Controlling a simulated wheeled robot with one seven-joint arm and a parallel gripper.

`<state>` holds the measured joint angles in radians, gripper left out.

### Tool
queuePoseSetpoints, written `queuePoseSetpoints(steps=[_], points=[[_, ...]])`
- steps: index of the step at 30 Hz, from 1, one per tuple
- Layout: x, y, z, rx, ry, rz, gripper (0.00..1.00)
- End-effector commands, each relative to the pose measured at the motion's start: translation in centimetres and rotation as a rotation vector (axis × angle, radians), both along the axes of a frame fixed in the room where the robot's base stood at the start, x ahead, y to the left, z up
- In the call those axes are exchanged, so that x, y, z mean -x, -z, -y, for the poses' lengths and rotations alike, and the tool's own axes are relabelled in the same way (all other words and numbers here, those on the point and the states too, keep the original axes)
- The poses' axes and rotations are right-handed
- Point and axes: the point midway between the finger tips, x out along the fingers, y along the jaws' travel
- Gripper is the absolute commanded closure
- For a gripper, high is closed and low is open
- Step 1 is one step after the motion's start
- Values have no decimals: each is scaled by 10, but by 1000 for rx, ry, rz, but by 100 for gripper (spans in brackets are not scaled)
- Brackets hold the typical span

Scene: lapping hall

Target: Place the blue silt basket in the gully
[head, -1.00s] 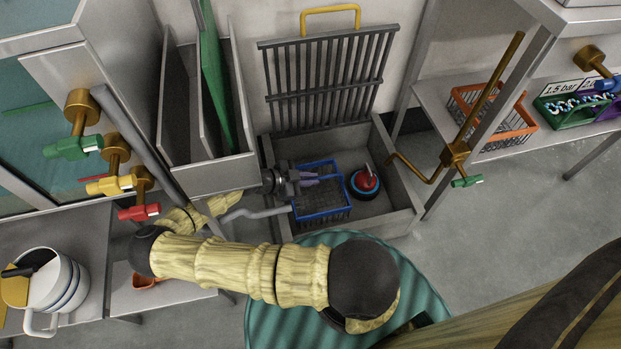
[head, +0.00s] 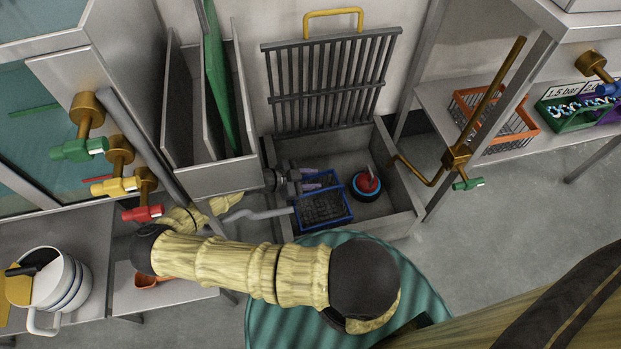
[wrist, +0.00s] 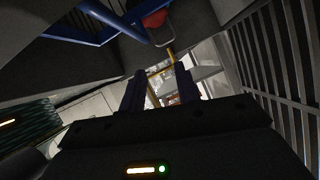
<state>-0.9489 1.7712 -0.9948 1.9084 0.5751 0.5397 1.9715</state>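The blue silt basket (head: 325,222), a blue frame with dark mesh, is inside the open grey gully (head: 400,218), left of the red-topped round piece with a blue ring (head: 365,183). Whether it sits flat on the gully floor is hard to tell. My gripper (head: 318,181) is at the basket's back-left side, with its two fingers apart. In the wrist view my gripper (wrist: 162,92) is open with nothing held between the fingers. Blue bars of the basket (wrist: 90,32) show at the upper left there, apart from the fingertips.
The slatted grate (head: 330,80) with its yellow handle (head: 333,14) stands upright behind the gully. A brass pipe with a green-handled valve (head: 457,155) rises at the right. Coloured valves (head: 120,165) and a grey bin (head: 210,178) are at the left. An orange crate (head: 520,132) is on the shelf.

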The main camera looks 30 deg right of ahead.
Motion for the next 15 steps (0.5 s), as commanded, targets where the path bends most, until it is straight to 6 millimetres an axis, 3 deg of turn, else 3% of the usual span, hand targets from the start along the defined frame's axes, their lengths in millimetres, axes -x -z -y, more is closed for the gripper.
queuePoseSetpoints(steps=[15], points=[[-14, -48, -87, 0, 0, 0, 68]])
